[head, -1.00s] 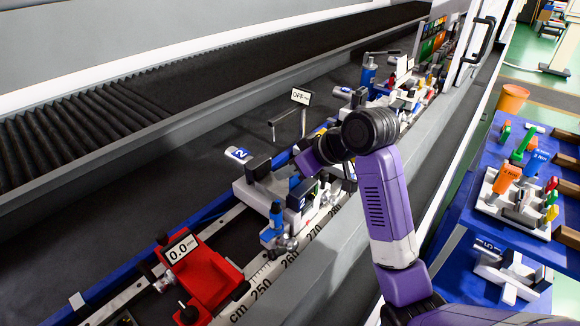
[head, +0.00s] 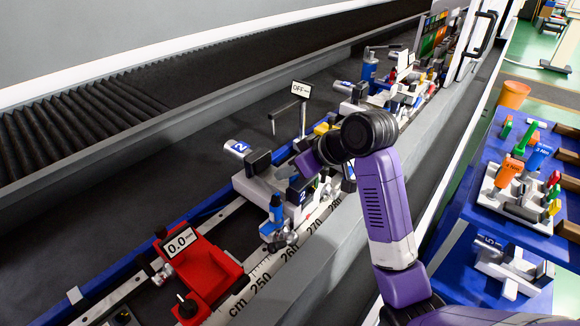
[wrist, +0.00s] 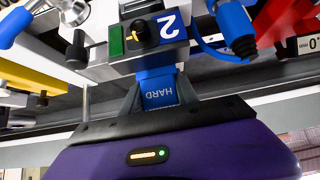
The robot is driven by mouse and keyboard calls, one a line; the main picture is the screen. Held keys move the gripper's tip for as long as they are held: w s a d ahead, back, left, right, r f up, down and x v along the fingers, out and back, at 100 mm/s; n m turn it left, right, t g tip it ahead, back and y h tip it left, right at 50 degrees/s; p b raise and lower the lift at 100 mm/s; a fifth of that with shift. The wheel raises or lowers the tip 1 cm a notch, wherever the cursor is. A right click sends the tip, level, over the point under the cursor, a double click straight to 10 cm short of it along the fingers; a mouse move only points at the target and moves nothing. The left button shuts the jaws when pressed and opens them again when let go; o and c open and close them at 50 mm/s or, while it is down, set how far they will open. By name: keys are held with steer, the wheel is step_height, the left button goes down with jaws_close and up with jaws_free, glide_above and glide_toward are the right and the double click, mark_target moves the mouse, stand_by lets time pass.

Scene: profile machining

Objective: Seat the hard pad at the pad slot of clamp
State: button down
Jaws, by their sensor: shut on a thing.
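My gripper (wrist: 160,98) is shut on the blue hard pad (wrist: 160,90), marked HARD, which reads upside down in the wrist view. The pad's far end meets the edge of the dark block marked 2 on the clamp (wrist: 150,38). I cannot tell how deep the pad sits in the slot, as that end is hidden. In the head view my gripper (head: 308,163) is at the right side of the clamp (head: 262,187), a pale body with dark jaw blocks and a blue-handled part in front. The pad is not clear in the head view.
A red stop (head: 207,283) with a 0.0 display stands on the scaled rail to the left. An OFF sign (head: 301,89) on a post is behind the clamp. More fixtures (head: 405,90) line the rail beyond my arm. A blue tool table (head: 465,210) is at right.

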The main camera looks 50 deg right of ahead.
steer(key=shift+f, duration=0.3)
steer(key=c, duration=0.9)
jaws_free()
steer(key=shift+o, duration=0.2)
steer(key=shift+s+r, duration=0.1)
steer(key=shift+r, duration=0.05)
steer(key=v, duration=0.7)
steer(key=shift+s+r+b, duration=0.2)
steer(key=shift+s+b, duration=0.05)
steer(key=shift+b, duration=0.05)
